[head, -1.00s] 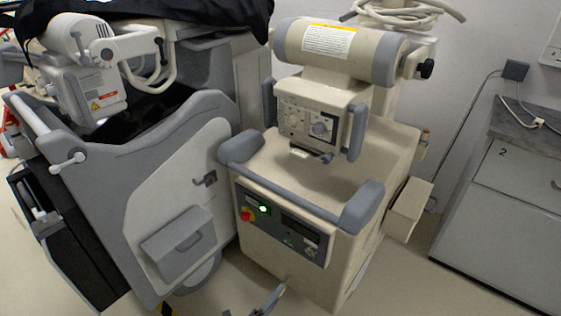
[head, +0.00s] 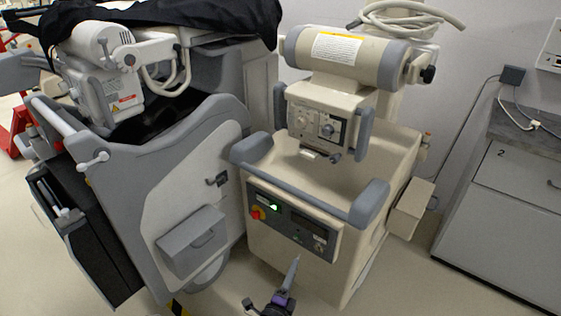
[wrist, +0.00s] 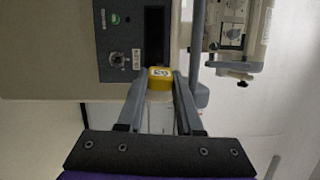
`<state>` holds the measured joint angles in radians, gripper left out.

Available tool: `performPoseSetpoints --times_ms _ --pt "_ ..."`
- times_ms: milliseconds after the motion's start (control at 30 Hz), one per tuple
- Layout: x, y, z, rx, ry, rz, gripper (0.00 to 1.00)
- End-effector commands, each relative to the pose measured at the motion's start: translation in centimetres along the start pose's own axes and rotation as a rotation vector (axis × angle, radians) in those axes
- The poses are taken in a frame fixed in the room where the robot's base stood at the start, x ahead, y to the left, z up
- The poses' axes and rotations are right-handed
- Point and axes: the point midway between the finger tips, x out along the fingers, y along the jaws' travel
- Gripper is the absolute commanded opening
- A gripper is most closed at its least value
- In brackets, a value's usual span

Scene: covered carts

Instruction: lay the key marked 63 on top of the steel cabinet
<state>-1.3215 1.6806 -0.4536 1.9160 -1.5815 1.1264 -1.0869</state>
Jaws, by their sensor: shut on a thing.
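My gripper (head: 292,264) is low in front of the beige machine in the head view. In the wrist view its two grey fingers (wrist: 159,82) are shut on a small yellow piece (wrist: 159,72) with a dark mark on a pale patch. I take it for the key's head or tag, but I cannot read the number. The rest of the key is not visible. A grey cabinet (head: 510,215) marked 2, with a darker grey top (head: 508,127), stands at the right in the head view and may be the steel cabinet.
The beige machine (head: 345,245) has a control panel (head: 292,221) with a green light and a key switch. A large grey cart (head: 150,205) under a black cover (head: 190,14) stands left. A cable (head: 520,112) lies on the cabinet top. Floor shows between machine and cabinet.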

Motion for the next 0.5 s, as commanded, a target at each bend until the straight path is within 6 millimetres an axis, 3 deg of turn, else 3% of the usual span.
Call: performPoseSetpoints --times_ms 33,300,500 --pt "0.9 -2.3 -0.5 -0.006 -0.039 -0.002 0.00" --pt "4.3 -12.6 -3.0 0.000 -0.282 0.012 0.00" --pt "4.9 -19.5 -6.3 0.006 -0.381 0.021 0.00"
